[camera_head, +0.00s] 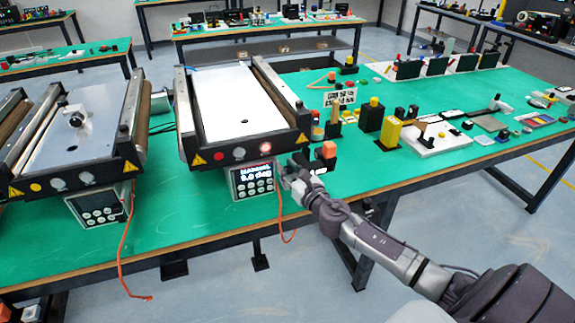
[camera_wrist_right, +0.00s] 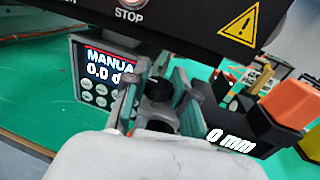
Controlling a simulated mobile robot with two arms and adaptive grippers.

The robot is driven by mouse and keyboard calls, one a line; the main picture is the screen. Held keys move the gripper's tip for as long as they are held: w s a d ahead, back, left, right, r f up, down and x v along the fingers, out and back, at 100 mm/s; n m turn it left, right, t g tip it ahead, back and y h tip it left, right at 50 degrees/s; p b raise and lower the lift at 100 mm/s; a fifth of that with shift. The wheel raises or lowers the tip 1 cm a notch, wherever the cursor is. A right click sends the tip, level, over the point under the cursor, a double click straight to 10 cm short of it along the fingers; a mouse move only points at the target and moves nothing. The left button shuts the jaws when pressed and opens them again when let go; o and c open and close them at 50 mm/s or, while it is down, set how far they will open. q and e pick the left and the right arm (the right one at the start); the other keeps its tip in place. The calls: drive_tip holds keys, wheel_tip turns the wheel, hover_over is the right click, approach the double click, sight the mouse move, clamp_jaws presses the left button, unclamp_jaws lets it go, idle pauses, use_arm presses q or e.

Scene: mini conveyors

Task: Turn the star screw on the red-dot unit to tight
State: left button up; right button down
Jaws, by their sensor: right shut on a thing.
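The red-dot unit is the mini conveyor (camera_head: 238,100) in the middle of the head view, with a red dot (camera_head: 220,155) on its front plate. My right gripper (camera_head: 290,177) is at its front right corner, below the front plate. In the right wrist view my right gripper (camera_wrist_right: 158,92) is shut on a dark, round part, which appears to be the star screw (camera_wrist_right: 160,88). The fingers hide most of it, so its turn angle cannot be told. A control box (camera_wrist_right: 98,72) beside it reads "MANUA…" and "0.0". My left gripper is not in view.
A black block marked "0 mm" (camera_wrist_right: 235,137) and an orange-topped block (camera_wrist_right: 292,104) stand close to the right of my gripper. A second conveyor (camera_head: 75,130) stands at left. An orange cable (camera_head: 124,255) hangs over the table's front edge.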

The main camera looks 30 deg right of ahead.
drive_tip(key=shift+a+r+m+h+p, duration=0.1)
drive_tip(key=shift+r+m+h+p, duration=0.15)
drive_tip(key=shift+m+h+p, duration=0.75)
drive_tip(key=m+g+h, duration=0.1)
drive_tip(key=h, duration=0.2)
drive_tip(key=shift+m, duration=0.3)
drive_tip(key=m+g+h+p, duration=0.1)
drive_tip(key=h, duration=0.1)
drive_tip(key=shift+f+m+h, duration=0.15)
drive_tip(key=shift+m+h, duration=0.25)
drive_tip(key=m+g+h, duration=0.2)
drive_tip(key=h, duration=0.1)
drive_tip(key=shift+w+f+m+g, duration=0.1)
drive_tip(key=shift+m+g, duration=0.2)
drive_tip(key=shift+g, duration=0.1)
drive_tip(key=m+g+h+b, duration=0.2)
drive_tip(key=m+g+h, duration=0.1)
drive_tip(key=g+h, duration=0.1)
drive_tip(key=shift+m, duration=0.3)
drive_tip(key=m+g+h+b, duration=0.1)
drive_tip(key=g, duration=0.2)
drive_tip(key=m+g+b, duration=0.2)
drive_tip(key=shift+m+g+h, duration=0.3)
drive_tip(key=shift+g+h, duration=0.1)
drive_tip(key=shift+m+g+b, duration=0.55)
drive_tip(key=shift+m+g, duration=0.05)
drive_tip(key=shift+g, duration=0.2)
